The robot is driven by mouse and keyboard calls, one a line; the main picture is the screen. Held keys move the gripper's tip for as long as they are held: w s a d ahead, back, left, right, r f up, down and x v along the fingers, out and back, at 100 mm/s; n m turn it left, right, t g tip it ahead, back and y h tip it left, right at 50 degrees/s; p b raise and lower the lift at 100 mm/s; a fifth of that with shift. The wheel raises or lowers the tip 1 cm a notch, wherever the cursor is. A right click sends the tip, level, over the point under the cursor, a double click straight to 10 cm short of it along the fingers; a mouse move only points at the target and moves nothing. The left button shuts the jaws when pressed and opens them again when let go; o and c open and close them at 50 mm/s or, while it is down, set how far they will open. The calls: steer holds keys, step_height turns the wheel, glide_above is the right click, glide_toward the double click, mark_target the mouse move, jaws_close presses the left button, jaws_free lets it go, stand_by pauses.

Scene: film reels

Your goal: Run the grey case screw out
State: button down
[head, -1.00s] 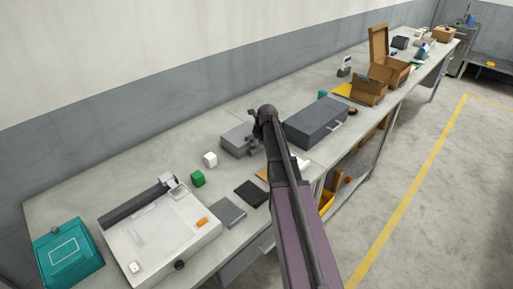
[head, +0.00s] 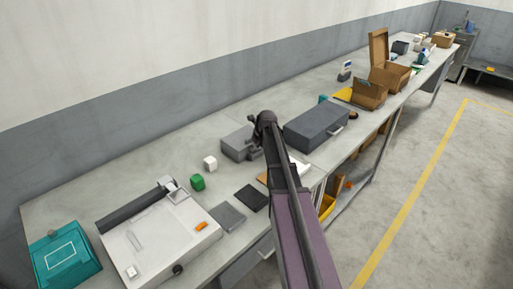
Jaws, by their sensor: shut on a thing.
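The grey case (head: 234,144) is a small grey box on the bench, left of my arm's wrist. My gripper (head: 256,153) is at the right end of this case, low and close against it. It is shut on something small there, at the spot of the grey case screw. The screw itself is hidden by the fingers and too small to make out. My dark wrist and arm cover part of the case's right side.
A larger dark grey case (head: 310,126) with a handle stands just right of my wrist. A white cube (head: 210,163), a green cube (head: 197,182) and a black flat pad (head: 252,198) lie nearby. A paper trimmer (head: 155,240) and a teal box (head: 65,258) are at left.

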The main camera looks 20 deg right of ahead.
steer(key=shift+d+n+g+y, duration=0.15)
steer(key=shift+n+y, duration=0.25)
steer(key=shift+n, duration=0.8)
steer(key=shift+a+n+g+y, duration=0.15)
steer(key=shift+n+y, duration=0.25)
steer(key=shift+n, duration=0.8)
steer(key=shift+d, duration=0.1)
steer(key=c, duration=0.8)
jaws_free()
